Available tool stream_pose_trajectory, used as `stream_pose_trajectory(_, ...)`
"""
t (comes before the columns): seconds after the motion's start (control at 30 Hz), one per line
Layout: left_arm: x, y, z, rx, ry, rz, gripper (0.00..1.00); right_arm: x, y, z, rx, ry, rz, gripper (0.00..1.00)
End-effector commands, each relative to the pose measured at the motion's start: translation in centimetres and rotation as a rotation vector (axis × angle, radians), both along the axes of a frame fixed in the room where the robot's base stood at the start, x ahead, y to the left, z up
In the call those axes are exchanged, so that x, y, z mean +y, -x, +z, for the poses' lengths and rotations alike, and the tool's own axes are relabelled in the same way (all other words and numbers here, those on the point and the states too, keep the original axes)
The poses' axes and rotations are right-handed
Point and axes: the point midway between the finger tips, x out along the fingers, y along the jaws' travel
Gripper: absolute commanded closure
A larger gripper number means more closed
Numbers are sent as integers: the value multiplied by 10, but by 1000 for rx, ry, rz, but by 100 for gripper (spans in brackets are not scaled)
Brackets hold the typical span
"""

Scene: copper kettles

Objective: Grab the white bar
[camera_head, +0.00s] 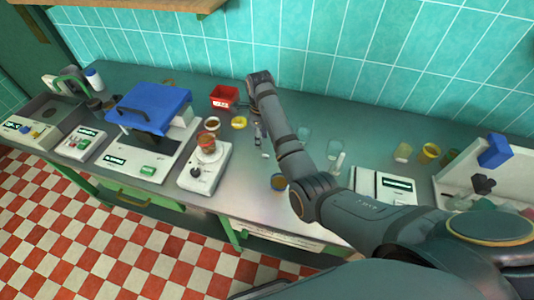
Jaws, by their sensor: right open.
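A small white piece (265,155), which looks like the white bar, lies on the grey counter (245,190) near the middle. It is too small to see in detail. My right arm reaches in from the right across the counter. My right gripper (258,133) points down, just behind the white piece and apart from it in the picture. It is small and partly hidden by my own arm, and it is open with nothing seen between its fingers. Another slim white stick (339,162) stands tilted to the right of my forearm. My left gripper is out of view.
A hotplate (196,178) with a flask stands left of the white piece. A red box (224,96), a yellow ring (239,123) and a brown-rimmed cup (213,124) are behind it. Glass beakers (304,134) and an amber jar (279,182) stand close to my arm.

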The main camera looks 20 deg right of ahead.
Motion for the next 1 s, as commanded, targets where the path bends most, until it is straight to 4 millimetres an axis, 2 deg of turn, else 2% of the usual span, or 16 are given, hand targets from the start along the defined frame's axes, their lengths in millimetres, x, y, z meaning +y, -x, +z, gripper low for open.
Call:
stream_pose_trajectory(0.13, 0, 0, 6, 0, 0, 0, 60, -1, 0, -22, 1, 2, 0, 59)
stream_pose_trajectory(0.4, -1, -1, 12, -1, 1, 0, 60, -3, 2, -35, 3, 2, -1, 59)
stream_pose_trajectory(0.53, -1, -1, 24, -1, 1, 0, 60, -6, 7, -57, 3, 1, 0, 59)
stream_pose_trajectory(0.63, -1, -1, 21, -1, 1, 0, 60, -6, 6, -74, 1, 0, 0, 59)
stream_pose_trajectory(0.9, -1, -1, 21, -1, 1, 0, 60, -6, 6, -81, -2, 0, -1, 59)
stream_pose_trajectory(0.93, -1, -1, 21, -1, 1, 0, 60, -6, 6, -81, -2, 0, -1, 61)
stream_pose_trajectory(1.0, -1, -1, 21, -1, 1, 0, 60, -6, 6, -81, -1, 0, -1, 70)
